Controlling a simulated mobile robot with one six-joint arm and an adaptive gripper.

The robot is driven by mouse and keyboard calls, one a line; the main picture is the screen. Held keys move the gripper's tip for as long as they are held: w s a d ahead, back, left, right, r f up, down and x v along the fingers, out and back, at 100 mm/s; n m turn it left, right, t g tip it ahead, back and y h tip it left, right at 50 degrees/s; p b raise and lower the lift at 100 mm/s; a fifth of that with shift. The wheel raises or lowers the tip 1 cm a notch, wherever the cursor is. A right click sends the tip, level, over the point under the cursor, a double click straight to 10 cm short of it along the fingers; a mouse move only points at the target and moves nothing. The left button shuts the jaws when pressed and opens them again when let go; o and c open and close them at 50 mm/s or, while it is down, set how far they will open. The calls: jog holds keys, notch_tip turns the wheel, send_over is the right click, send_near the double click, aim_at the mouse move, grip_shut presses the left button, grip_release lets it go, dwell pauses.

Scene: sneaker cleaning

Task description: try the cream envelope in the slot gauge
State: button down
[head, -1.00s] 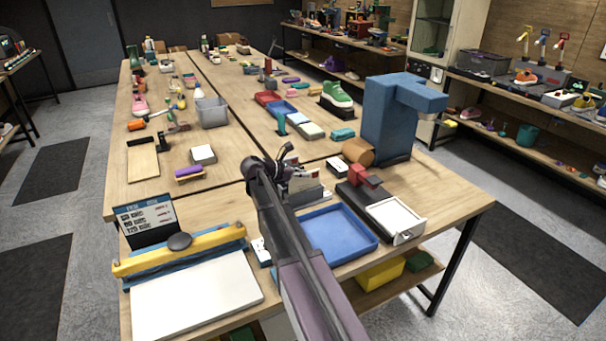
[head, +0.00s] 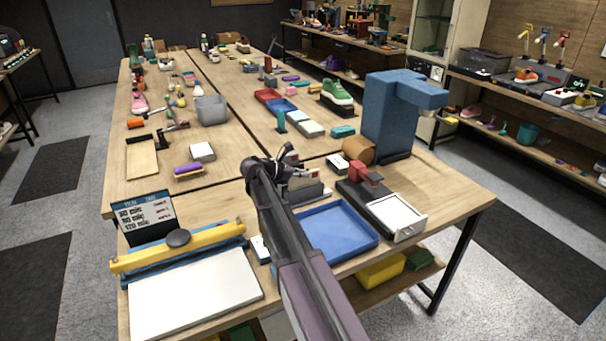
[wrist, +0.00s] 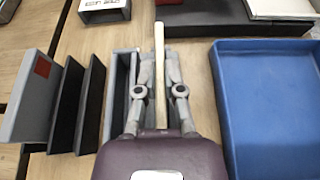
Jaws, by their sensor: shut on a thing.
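My gripper (wrist: 160,75) is shut on the cream envelope (wrist: 160,42), which shows edge-on as a thin upright strip in the wrist view. A grey walled piece (wrist: 122,68), apparently the slot gauge, lies below and around the fingers. The fingers and palm hide much of it, and I cannot tell whether the envelope is inside its slot or above it. In the head view my gripper (head: 284,163) is over the near table, and my arm hides the envelope and most of the gauge.
A grey and black rack (wrist: 60,105) with a red square stands left of the gripper. A blue tray (wrist: 270,100) lies close on the right and also shows in the head view (head: 338,232). A tall blue machine (head: 388,125) stands farther back at the right.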

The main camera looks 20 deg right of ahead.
jog(key=shift+f+b, duration=0.85)
jog(key=shift+f, duration=0.05)
dwell(0.4)
jog(key=c, duration=0.7)
grip_release()
jog(key=shift+r, duration=0.1)
